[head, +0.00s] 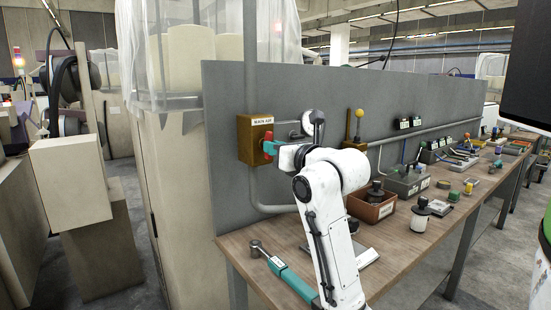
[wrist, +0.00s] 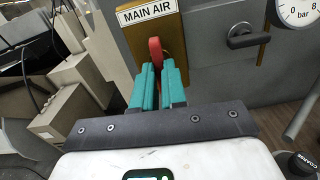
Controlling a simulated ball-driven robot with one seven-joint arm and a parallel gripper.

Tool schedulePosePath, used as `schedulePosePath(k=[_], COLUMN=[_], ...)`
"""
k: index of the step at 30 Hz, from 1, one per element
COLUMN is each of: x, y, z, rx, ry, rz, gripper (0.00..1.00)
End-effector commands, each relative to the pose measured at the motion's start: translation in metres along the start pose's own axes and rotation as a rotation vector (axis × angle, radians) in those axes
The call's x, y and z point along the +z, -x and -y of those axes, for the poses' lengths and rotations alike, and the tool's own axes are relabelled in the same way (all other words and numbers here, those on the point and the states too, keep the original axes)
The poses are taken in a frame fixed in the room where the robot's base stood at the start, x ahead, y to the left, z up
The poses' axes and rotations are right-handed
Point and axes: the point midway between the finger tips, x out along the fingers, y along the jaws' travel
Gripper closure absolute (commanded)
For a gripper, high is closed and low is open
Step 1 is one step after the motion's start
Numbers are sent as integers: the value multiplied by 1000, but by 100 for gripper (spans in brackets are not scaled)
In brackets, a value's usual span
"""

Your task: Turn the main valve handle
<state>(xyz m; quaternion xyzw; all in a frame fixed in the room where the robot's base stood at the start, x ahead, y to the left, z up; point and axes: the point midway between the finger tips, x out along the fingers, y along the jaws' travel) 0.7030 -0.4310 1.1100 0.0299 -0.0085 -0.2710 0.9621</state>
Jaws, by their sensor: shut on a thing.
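The main valve handle (head: 268,143) is red and sits on the front of a brown box labelled MAIN AIR (head: 249,133), fixed to a grey panel. In the wrist view the red handle (wrist: 155,50) stands up between the teal fingers of my gripper (wrist: 158,85), below the MAIN AIR label (wrist: 147,14). My gripper is shut on the handle. In the head view my gripper (head: 277,149) reaches the handle from the right, and the lower part of the handle is hidden by the fingers.
A pressure gauge (wrist: 298,10) and a dark lever (wrist: 248,38) are right of the box. The wooden bench (head: 240,242) below holds a teal-handled tool (head: 292,283), a brown bin (head: 370,212) and several small parts. A yellow-knobbed lever (head: 359,125) stands by the panel.

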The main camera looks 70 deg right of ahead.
Motion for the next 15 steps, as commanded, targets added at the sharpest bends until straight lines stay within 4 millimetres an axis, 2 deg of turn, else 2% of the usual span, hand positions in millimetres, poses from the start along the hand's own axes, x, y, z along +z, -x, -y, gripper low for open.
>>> schedulePosePath(k=[1, 2, 9, 15], x=[-5, -2, 0, 0], y=[0, 0, 0, 0], z=[1, 0, 0, 0], rx=[-1, 0, 0, 0], ry=[12, 12, 9, 8], rz=[-1, -2, -1, -1], gripper=[100, 86, 63, 62])
